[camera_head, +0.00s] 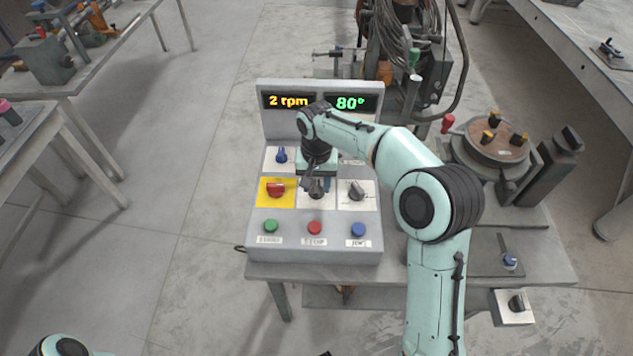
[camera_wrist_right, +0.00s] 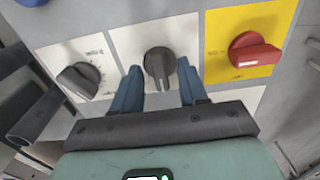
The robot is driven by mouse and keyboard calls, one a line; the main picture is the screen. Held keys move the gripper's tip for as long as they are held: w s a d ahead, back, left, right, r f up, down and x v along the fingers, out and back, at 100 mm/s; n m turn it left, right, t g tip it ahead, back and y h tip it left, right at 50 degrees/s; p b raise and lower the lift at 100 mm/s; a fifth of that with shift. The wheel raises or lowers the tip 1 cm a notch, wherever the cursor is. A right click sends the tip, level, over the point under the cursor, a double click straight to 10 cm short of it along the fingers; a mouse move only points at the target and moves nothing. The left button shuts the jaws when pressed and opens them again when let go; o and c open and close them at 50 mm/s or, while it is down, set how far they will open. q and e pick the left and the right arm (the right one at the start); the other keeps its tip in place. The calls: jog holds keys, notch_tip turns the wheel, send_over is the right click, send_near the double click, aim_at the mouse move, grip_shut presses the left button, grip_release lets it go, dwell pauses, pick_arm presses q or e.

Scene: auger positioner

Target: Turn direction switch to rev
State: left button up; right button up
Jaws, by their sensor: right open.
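The grey control panel (camera_head: 258,170) stands on the bench in the middle of the head view. Its middle row has a red knob on a yellow plate (camera_head: 276,188), a dark middle knob (camera_head: 317,188) and a dark right knob (camera_head: 357,190). Their labels are too small to read, so I cannot tell which is the direction switch. My right gripper (camera_wrist_right: 160,88) is open, with one blue-grey finger on each side of the middle knob (camera_wrist_right: 160,64). Gaps show between fingers and knob. The knob's pointer lies roughly between the fingers. My left gripper is out of view.
The right wrist view shows the other dark knob (camera_wrist_right: 78,82) at left and the red knob (camera_wrist_right: 254,54) at right, close by. Green (camera_head: 270,226), red (camera_head: 314,228) and blue (camera_head: 358,229) buttons sit below. The displays (camera_head: 318,101) read 2 rpm and 80°.

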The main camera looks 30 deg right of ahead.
grip_shut()
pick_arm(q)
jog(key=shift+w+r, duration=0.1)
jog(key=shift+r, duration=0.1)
pick_arm(e)
jog(key=shift+n, duration=0.3)
jog(key=n+p, duration=0.1)
jog(key=n, duration=0.2)
jog(key=shift+r+p, duration=0.1)
jog(key=shift+p, duration=0.3)
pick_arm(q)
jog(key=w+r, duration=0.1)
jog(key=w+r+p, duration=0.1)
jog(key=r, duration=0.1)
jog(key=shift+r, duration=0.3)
pick_arm(e)
jog(key=n, duration=0.5)
pick_arm(q)
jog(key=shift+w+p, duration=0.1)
jog(key=shift+p, duration=0.2)
pick_arm(e)
jog(key=shift+n, duration=0.4)
